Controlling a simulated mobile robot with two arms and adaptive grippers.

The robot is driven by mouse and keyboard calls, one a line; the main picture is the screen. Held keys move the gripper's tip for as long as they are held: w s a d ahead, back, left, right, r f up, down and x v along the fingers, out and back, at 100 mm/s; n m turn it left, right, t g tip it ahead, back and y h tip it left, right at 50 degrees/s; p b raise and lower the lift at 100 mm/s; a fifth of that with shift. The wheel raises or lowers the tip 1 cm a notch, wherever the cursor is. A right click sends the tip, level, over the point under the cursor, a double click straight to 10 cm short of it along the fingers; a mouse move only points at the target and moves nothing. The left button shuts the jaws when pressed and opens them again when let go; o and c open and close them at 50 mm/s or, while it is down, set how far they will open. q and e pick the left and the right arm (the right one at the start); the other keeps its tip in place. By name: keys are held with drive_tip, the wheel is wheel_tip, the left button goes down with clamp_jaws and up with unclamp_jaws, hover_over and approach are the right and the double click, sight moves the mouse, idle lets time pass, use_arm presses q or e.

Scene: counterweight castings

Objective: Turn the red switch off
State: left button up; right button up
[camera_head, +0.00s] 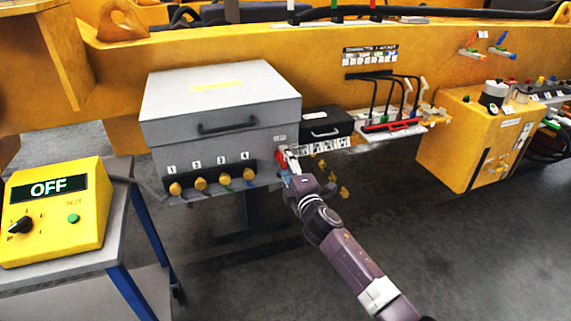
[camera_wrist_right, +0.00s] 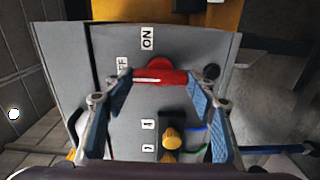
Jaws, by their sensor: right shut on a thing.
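The red switch (camera_head: 281,161) is on the right end of the front of a grey box (camera_head: 222,110). In the right wrist view its red handle (camera_wrist_right: 160,77) lies across the picture, in front of a round red base. An ON label (camera_wrist_right: 147,38) and a partly hidden OFF label (camera_wrist_right: 122,64) sit beside it on the grey panel. My right gripper (camera_head: 290,160) is at the switch; in the wrist view its two blue-padded fingers (camera_wrist_right: 160,84) are shut on the ends of the handle. My left gripper is not in view.
Yellow knobs (camera_head: 200,184) numbered 1 to 4 line the box front. A small black box (camera_head: 325,128) stands right of it. A yellow panel (camera_head: 55,210) with an OFF display sits on a cart at left. A yellow control box (camera_head: 470,135) is at right. Floor below is clear.

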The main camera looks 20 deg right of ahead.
drive_tip(key=shift+f, duration=0.1)
idle(0.4)
drive_tip(key=o, duration=1.2)
drive_tip(key=shift+c, duration=0.2)
drive_tip(key=s, duration=1.2)
drive_tip(key=shift+d, duration=0.2)
